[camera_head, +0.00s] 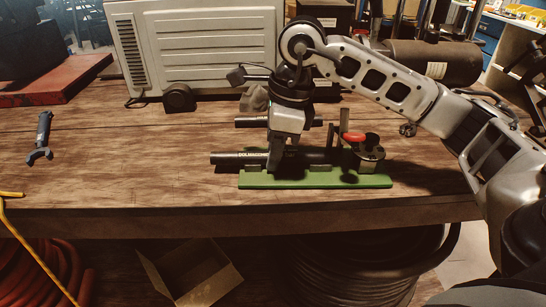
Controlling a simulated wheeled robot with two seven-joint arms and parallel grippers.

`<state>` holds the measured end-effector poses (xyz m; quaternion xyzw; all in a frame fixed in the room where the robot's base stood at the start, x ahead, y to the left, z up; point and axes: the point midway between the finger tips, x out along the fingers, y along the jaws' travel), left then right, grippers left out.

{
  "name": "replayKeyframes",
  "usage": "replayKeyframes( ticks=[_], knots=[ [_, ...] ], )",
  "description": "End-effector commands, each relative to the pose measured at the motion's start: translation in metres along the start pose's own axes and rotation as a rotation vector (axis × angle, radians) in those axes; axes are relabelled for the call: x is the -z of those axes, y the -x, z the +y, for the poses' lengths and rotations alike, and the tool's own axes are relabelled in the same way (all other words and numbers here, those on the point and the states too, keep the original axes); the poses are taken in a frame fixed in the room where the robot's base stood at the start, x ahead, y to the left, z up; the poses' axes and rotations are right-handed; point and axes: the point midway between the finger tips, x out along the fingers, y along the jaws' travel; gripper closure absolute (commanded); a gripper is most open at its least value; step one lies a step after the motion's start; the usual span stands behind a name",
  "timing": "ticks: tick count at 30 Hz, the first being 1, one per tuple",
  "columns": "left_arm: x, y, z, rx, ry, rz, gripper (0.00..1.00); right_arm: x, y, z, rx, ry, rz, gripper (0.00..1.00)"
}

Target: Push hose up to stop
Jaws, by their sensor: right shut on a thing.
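The black hose (228,158) lies level along a green base plate (345,182) near the table's front edge. My right gripper (276,163) reaches down over the hose from above and is shut on it. A fixture with a red knob (355,137) and a dark round part (371,143) stands at the right end of the green plate. The hose runs right toward this fixture. The gripper and the fixture partly hide the hose, so I cannot tell whether its right end touches a stop. My left gripper is not in view.
A second dark bar (250,121) lies behind the hose. A large light-grey box unit (200,45) and a dark cylinder (435,62) stand at the back. A grey tool (40,138) lies at the left.

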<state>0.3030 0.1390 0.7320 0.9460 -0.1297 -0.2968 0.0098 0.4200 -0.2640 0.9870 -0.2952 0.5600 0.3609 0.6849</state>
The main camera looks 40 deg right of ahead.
Motion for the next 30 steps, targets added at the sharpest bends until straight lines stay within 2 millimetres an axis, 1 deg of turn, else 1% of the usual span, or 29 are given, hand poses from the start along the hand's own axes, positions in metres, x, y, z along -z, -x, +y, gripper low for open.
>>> replayKeyframes(
  ticks=[30],
  knots=[
    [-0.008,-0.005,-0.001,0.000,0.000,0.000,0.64,0.023,0.004,0.000,0.000,-0.001,0.001,0.95]
  ],
)
